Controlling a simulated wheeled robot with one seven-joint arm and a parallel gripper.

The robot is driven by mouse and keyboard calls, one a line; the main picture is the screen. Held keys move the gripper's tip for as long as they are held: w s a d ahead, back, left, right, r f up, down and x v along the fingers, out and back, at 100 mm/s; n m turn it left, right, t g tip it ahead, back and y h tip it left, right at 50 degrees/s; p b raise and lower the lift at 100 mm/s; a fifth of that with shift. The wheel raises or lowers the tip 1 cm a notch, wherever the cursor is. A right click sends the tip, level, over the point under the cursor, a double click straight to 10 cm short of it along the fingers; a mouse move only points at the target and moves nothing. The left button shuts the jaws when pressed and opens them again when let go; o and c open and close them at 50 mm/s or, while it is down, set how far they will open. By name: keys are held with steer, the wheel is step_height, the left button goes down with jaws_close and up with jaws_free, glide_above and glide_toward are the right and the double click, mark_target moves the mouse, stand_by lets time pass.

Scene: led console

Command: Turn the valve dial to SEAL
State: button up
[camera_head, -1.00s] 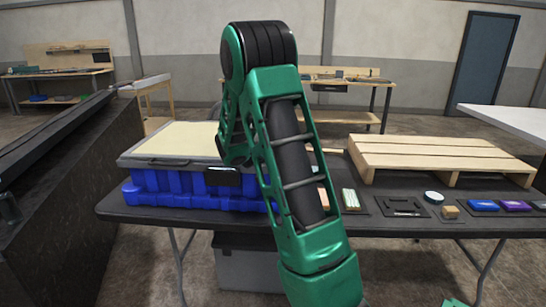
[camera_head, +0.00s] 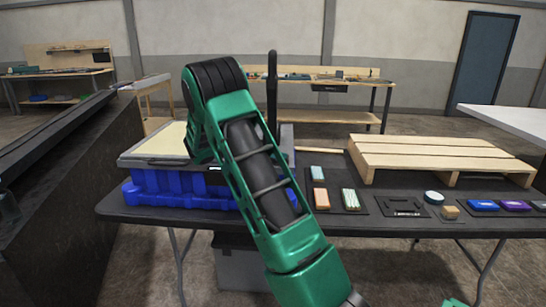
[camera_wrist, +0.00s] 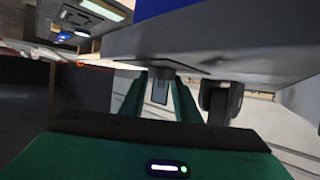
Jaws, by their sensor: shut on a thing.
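The console, a blue base (camera_head: 180,193) under a grey and cream top, stands on the left of the black table. My arm hides its right part and my gripper in the head view. In the wrist view the console's grey edge (camera_wrist: 260,45) fills the upper right. My gripper (camera_wrist: 160,95) has its green fingers around a small grey piece at that edge, possibly the valve dial. A dark rounded knob (camera_wrist: 220,101) is just right of the fingers. No SEAL mark is readable.
A thin black upright rod (camera_head: 272,90) shows behind my arm. A wooden pallet (camera_head: 435,155) lies on the table (camera_head: 340,226) at right. Small coloured blocks, a round tin (camera_head: 434,197) and dark trays line the front. A dark sloped structure (camera_head: 75,165) stands at left.

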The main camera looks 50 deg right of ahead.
steer(key=shift+w+a+f, duration=0.1)
steer(key=shift+a+f, duration=0.05)
steer(key=o, duration=0.7)
steer(key=shift+c, duration=0.2)
steer(key=v, duration=1)
steer(key=shift+a+r, duration=0.25)
steer(key=shift+a, duration=0.05)
steer(key=s+n+y, duration=0.2)
steer(key=s+y, duration=0.2)
steer(key=s, duration=0.4)
steer(key=s+a+f+n+y, duration=0.2)
steer(key=s+a+n+y, duration=0.3)
steer(key=s+a, duration=0.5)
steer(key=s+a+f+n+t+y, duration=0.1)
steer(key=s+a+n+y, duration=0.3)
steer(key=s+a, duration=0.7)
steer(key=s+f+n, duration=0.1)
steer(key=s, duration=0.7)
steer(key=shift+s+a+f+n+y, duration=0.15)
steer(key=shift+s+n+y, duration=0.15)
steer(key=shift+y, duration=0.1)
